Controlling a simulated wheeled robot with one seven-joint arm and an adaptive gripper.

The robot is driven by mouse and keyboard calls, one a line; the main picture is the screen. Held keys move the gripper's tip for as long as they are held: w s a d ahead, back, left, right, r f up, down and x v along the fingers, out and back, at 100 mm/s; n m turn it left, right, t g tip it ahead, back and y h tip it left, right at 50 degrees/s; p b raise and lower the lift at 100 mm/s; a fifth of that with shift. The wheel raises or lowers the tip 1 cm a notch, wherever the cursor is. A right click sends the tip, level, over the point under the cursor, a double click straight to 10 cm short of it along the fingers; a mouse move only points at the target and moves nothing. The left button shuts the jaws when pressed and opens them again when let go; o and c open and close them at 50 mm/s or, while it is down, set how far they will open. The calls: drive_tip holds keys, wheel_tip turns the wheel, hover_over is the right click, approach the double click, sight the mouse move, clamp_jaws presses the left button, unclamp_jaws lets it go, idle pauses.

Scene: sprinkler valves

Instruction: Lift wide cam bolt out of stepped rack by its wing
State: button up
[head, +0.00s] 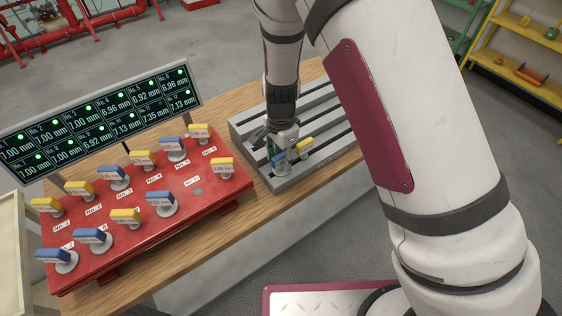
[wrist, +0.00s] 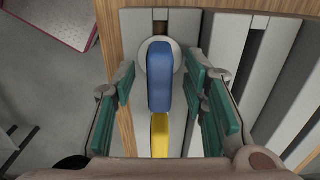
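A bolt with a blue wing (head: 279,165) and a pale round flange stands on the grey slotted block (head: 244,138). A yellow-winged bolt (head: 304,148) stands close beside it. My gripper (head: 282,150) is down at the blue wing. In the wrist view the blue wing (wrist: 160,80) lies between my gripper's green-padded fingers (wrist: 160,92), with a gap on both sides. The yellow wing (wrist: 160,135) shows nearer the palm. The bolt shanks are hidden. I cannot tell from the pictures which bolt is the wide one.
A red stepped rack (head: 75,262) with No. labels holds several blue- and yellow-winged bolts to the left. A display board (head: 100,115) with millimetre readings stands behind it. Both stand on a wooden table (head: 255,205). Several parallel grey bars (wrist: 238,60) lie right of my gripper.

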drive_tip(key=shift+f, duration=0.4)
drive_tip(key=shift+c, duration=0.6)
clamp_jaws()
drive_tip(key=shift+r, duration=0.15)
drive_tip(key=shift+w+r, duration=0.1)
drive_tip(key=shift+r, duration=0.45)
wheel_tip(320, 180, up, 2)
drive_tip(key=shift+r+b, duration=0.1)
drive_tip(key=shift+b, duration=0.25)
drive_tip(key=s+a+r, duration=0.1)
drive_tip(key=s, duration=1.5)
drive_tip(key=shift+a+r+p, duration=0.25)
drive_tip(key=shift+a+p, duration=0.1)
drive_tip(key=shift+p, duration=0.05)
